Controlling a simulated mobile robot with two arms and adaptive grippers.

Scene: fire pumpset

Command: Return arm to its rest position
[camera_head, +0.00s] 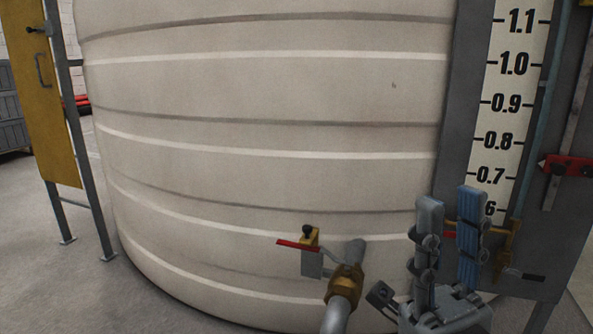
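My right gripper (449,203) is at the lower right of the head view, its two fingers pointing up. A gap shows between the fingers and nothing is held there. It appears in front of the large beige tank (270,100) and the lower end of the level gauge board (512,110). Its fingers cover part of the gauge's lower marks. My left gripper is not in view.
A brass valve (343,285) with a pipe and a red lever (297,245) stands out from the tank, left of my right gripper. A red pointer (567,166) is right of the gauge. A yellow panel (45,100) on a grey frame stands at left.

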